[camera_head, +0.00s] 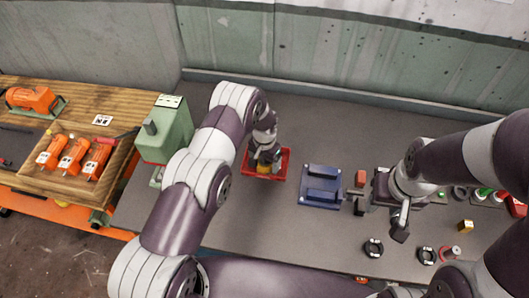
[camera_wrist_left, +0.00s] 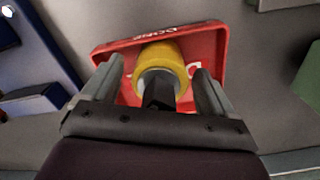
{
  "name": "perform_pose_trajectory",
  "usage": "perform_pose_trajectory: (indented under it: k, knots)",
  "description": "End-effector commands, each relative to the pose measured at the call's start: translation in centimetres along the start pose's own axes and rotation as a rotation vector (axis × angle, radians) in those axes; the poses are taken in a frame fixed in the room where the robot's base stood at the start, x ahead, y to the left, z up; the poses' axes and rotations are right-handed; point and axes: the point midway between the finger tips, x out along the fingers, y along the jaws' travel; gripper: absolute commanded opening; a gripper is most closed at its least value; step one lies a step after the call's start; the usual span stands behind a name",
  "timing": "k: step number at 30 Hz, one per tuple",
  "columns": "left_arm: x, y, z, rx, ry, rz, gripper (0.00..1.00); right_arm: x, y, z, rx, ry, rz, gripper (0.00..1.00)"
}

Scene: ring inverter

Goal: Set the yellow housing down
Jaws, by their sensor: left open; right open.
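The yellow housing (camera_head: 263,169) stands in the red tray (camera_head: 284,166), largely hidden by my left gripper (camera_head: 265,160) in the head view. In the left wrist view the housing (camera_wrist_left: 163,60) is a yellow ring-shaped body with a grey rim and a dark centre, inside the red tray (camera_wrist_left: 215,42) with white lettering. The fingers of my left gripper (camera_wrist_left: 158,85) are open, one on each side of the housing, with gaps visible. My right gripper (camera_head: 355,202) is open beside the blue fixture, pointing left; its fingertips are small in view.
The blue fixture (camera_head: 321,190) stands right of the red tray. A green machine (camera_head: 165,135) stands to the left, beside a wooden bench with orange tools (camera_head: 72,157). Dark rings (camera_head: 373,248) and small parts lie at the right. The grey table front is mostly clear.

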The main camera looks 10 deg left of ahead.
Motion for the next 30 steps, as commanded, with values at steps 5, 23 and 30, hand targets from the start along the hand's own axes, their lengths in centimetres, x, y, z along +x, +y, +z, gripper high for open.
perform_pose_trajectory:
  k: [5, 23, 30]
  knots:
    - [-3.6, -0.1, -0.2, 0.000, 0.008, -0.002, 0.87, 1.6, 0.0, 0.2, 0.000, -0.001, 0.000, 0.43]
    - [-20.2, -0.1, 8.7, -0.152, 0.056, -0.011, 0.87, 3.4, 0.0, 0.4, 0.000, -0.001, 0.000, 0.43]
    - [-24.9, 2.3, 22.6, -0.337, 0.114, -0.019, 0.87, 3.5, 0.0, 0.5, 0.000, -0.001, 0.000, 0.43]
